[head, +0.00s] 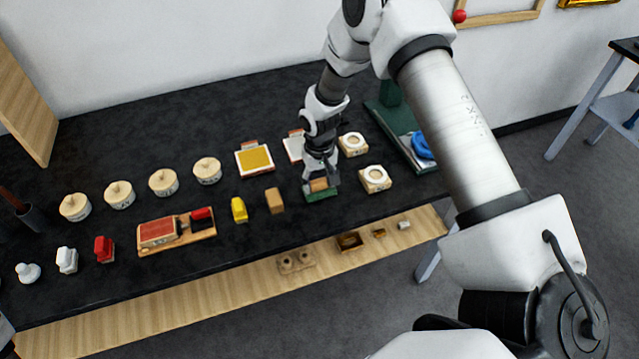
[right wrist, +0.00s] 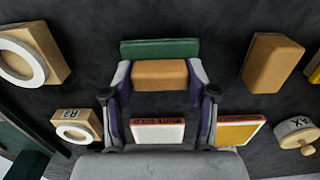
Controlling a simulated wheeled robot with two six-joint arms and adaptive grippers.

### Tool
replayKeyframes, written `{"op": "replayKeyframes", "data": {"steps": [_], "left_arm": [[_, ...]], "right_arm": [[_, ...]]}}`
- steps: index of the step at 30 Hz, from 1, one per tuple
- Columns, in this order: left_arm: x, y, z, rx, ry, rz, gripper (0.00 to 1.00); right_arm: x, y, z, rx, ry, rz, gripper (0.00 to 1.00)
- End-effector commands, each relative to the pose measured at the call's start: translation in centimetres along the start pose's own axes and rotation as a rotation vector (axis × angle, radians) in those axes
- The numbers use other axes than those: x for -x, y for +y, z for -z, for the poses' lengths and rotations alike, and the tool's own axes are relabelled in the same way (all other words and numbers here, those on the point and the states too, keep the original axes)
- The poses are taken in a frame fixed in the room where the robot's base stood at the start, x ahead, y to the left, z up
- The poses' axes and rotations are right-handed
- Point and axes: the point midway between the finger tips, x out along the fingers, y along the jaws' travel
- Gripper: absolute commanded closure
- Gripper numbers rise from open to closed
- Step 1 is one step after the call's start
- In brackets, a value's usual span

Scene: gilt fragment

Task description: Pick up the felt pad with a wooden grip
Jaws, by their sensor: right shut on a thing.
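The felt pad (head: 322,196) is a green block with a tan wooden grip (head: 319,184) on top, at the right part of the dark table. I cannot tell whether the pad touches the table. My left gripper is not in view.
A tan block (head: 275,201) and a yellow piece (head: 239,209) stand left of the pad. Wooden blocks with white rings (head: 375,179) stand close on the right. A yellow-topped tile (head: 254,159) and a white-topped tile (head: 293,147) lie behind. The dark table (head: 270,235) is clear in front.

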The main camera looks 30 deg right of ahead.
Motion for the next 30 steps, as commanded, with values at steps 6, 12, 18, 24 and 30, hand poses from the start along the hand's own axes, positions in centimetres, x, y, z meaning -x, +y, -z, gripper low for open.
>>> {"op": "replayKeyframes", "data": {"steps": [6,12,18,24,30], "left_arm": [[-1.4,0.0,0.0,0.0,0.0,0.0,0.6],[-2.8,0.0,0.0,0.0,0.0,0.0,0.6],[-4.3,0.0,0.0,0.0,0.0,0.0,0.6],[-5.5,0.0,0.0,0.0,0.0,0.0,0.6],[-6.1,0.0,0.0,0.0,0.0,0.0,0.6]], "right_arm": [[2.3,-0.1,0.1,-0.001,0.005,0.002,0.79],[3.0,-2.8,-2.2,0.005,0.001,-0.002,0.79],[3.4,-6.5,-5.5,0.003,0.002,-0.004,0.79],[4.0,-10.1,-8.4,0.003,0.003,-0.004,0.79],[4.4,-12.0,-10.0,0.002,0.002,-0.002,0.79]]}}
